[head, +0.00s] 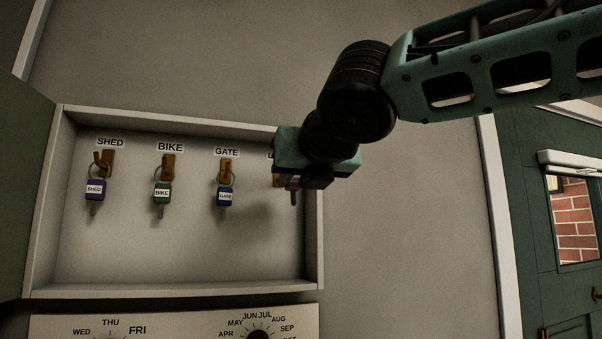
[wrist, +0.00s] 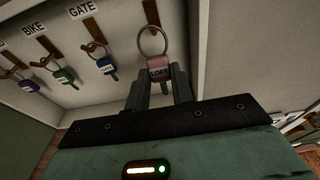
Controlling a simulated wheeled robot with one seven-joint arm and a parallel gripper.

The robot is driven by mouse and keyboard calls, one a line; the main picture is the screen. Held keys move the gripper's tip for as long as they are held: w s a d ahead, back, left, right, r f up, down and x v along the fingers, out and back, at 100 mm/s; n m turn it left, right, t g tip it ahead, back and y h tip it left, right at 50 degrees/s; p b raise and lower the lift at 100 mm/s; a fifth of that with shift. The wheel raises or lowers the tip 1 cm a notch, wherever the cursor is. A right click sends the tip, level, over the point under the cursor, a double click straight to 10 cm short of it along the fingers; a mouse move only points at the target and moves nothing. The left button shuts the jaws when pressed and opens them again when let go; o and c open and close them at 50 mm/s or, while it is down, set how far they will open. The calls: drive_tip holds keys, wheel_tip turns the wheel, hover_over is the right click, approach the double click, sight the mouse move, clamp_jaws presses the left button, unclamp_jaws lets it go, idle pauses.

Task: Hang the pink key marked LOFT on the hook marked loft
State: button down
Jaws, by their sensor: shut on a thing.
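The pink key marked LOFT (wrist: 158,66) is between the fingers of my gripper (wrist: 160,80) in the wrist view, its ring (wrist: 140,44) standing up above the tag. My gripper is shut on the tag. A wooden hook (wrist: 151,12), the one beyond GATE, is right at the top of the ring. I cannot tell whether the ring is around this hook or only in front of it. In the head view my gripper (head: 308,181) covers most of this hook and its label, of which only a first letter shows.
The open key cabinet (head: 180,291) holds the SHED key (head: 95,189), BIKE key (head: 162,192) and GATE key (head: 225,196) on their hooks, left of my gripper. The cabinet's right side wall (head: 314,240) is close by. A dial panel (head: 190,325) is below.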

drive_tip(key=shift+r+p+x, duration=0.15)
drive_tip(key=shift+x, duration=0.95)
drive_tip(key=shift+r+p+x, duration=0.1)
drive_tip(key=shift+p+x, duration=0.05)
drive_tip(key=shift+x, duration=0.95)
drive_tip(key=shift+w+a+f, duration=0.2)
drive_tip(key=shift+w+f, duration=0.55)
drive_tip(key=c, duration=1.1)
unclamp_jaws()
drive_tip(key=shift+s+b, duration=0.1)
drive_tip(key=shift+b, duration=0.25)
drive_tip(key=b+v, duration=0.4)
drive_tip(key=v, duration=1.3)
drive_tip(key=shift+s+d+b, duration=0.1)
drive_tip(key=shift+d+b, duration=0.05)
drive_tip(key=shift+b, duration=0.15)
